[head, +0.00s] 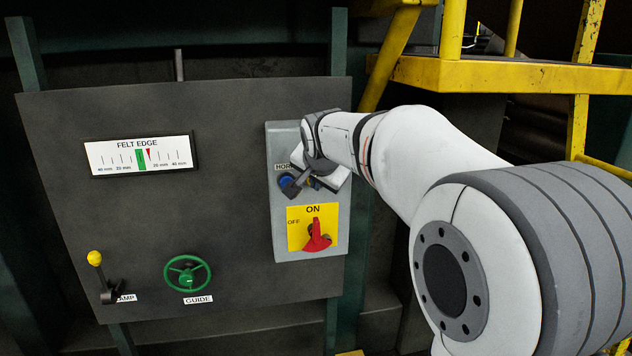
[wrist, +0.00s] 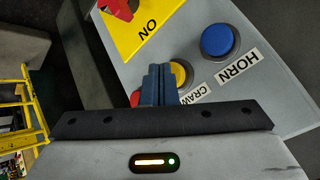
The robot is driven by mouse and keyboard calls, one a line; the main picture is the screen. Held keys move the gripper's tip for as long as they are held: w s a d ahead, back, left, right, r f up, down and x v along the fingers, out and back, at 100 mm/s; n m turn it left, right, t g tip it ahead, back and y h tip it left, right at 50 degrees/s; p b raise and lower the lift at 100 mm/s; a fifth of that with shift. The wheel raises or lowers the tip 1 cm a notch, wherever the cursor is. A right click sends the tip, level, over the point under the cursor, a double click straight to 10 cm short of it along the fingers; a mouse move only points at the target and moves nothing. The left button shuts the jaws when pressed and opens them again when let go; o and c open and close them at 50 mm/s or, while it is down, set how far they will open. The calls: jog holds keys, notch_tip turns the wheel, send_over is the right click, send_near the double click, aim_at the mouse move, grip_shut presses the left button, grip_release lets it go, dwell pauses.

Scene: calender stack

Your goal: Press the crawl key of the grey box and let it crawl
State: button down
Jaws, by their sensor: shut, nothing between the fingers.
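The grey box (head: 277,225) is mounted on the dark panel in the head view, and my wrist covers part of its upper half. In the wrist view the yellow key (wrist: 181,72) has a partly covered label reading "CRAW". My gripper (wrist: 160,75) is shut and empty, with its fingertips over or just beside the yellow key, hiding part of it. I cannot tell whether they touch it. The blue key (wrist: 219,41), labelled HORN, is to the right. A red part (wrist: 135,98) shows at the left, mostly hidden. In the head view my gripper (head: 291,189) is by the blue key.
A red rotary switch (head: 317,238) on a yellow ON/OFF plate is below the keys. The panel (head: 220,225) carries a FELT EDGE gauge (head: 139,156), a green GUIDE handwheel (head: 187,274) and a yellow-knobbed lever (head: 96,260). Yellow railings (head: 480,75) stand at the right.

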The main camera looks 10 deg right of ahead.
jog(key=shift+w, duration=0.4)
jog(key=shift+s, duration=0.2)
dwell(0.5)
jog(key=shift+s+b, duration=0.5)
jog(key=shift+s, duration=0.3)
jog(key=shift+s+b, duration=1.3)
jog(key=shift+s, duration=1.2)
jog(key=s+f+n+g, duration=0.3)
jog(key=s+f+n, duration=0.1)
jog(key=s+f, duration=0.6)
jog(key=s+f+n+g+y, duration=0.1)
jog(key=s+f+n, duration=0.3)
jog(key=s+f, duration=0.6)
jog(key=s+g, duration=0.1)
jog(key=s, duration=0.5)
jog(key=shift+s+d+f+n+g, duration=0.2)
jog(key=shift+d+n+g, duration=0.1)
jog(key=shift+g, duration=0.1)
